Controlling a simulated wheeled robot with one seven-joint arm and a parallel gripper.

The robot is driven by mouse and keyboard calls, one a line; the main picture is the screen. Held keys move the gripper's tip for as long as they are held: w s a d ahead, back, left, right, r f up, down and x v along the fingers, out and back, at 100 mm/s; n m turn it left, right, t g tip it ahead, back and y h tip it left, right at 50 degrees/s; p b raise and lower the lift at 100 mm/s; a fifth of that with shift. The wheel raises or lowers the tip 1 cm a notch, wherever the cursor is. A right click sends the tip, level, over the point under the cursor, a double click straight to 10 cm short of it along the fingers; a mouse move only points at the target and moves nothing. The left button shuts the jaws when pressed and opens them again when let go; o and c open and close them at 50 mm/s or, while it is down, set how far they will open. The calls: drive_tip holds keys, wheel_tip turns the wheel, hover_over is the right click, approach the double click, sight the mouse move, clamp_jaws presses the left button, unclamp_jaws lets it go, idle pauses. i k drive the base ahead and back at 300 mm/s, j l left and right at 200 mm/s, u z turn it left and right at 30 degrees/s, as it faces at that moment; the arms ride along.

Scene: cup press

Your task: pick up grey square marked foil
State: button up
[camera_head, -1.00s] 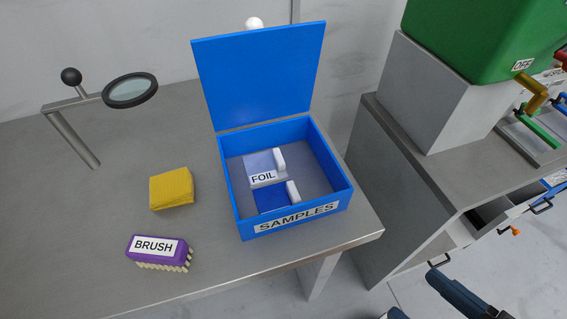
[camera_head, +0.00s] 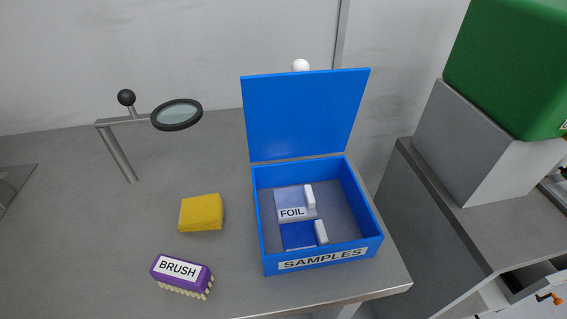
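The grey square marked FOIL (camera_head: 288,198) lies flat inside the open blue SAMPLES box (camera_head: 267,262). A white tab (camera_head: 309,196) stands up at its right side. A darker blue square (camera_head: 297,236) with a similar white tab (camera_head: 321,232) lies in front of it in the same box. The box lid (camera_head: 305,115) stands raised at the back. My gripper is not in view.
The box stands near the right end of the grey table (camera_head: 90,240). A yellow block (camera_head: 201,212), a purple brush (camera_head: 181,276) and a magnifier on a stand (camera_head: 177,115) are to its left. A grey counter (camera_head: 500,230) with a green box (camera_head: 510,65) is at the right.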

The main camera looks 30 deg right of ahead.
sight(299, 202)
drive_tip(key=i+j+z, duration=0.35)
drive_tip(key=j, duration=1.4)
drive_tip(key=j+z, duration=0.35)
drive_tip(key=j, duration=1.35)
drive_tip(key=k, duration=0.05)
